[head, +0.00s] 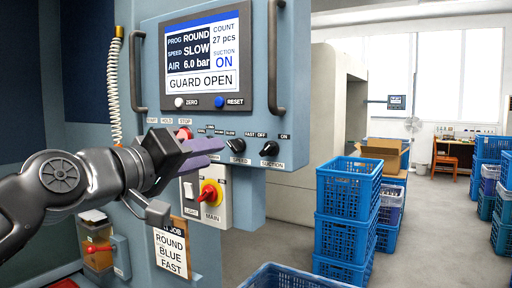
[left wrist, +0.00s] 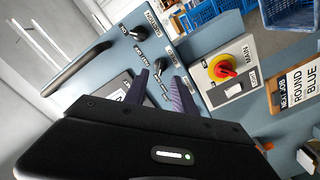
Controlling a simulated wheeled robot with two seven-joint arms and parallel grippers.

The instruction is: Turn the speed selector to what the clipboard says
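The blue control panel carries a black speed selector knob (head: 237,145), marked SLOW and FAST above. The screen (head: 203,53) reads PROG ROUND, SPEED SLOW, SUCTION ON, GUARD OPEN. The clipboard (head: 172,250) hangs below and reads ROUND, BLUE, FAST. My left gripper (head: 218,150) is just left of the speed knob, its purple fingers pointing at the panel. In the left wrist view the fingers (left wrist: 162,80) are apart and empty, with the speed knob (left wrist: 159,65) just beyond their tips. Contact cannot be told. The gripper hides part of the panel. My right gripper is not in view.
The suction knob (head: 269,148) is close to the right of the speed knob. A red-and-yellow main switch (head: 210,194) is below my gripper. Panel handles flank the screen. Stacked blue crates (head: 347,205) stand at the right on the floor.

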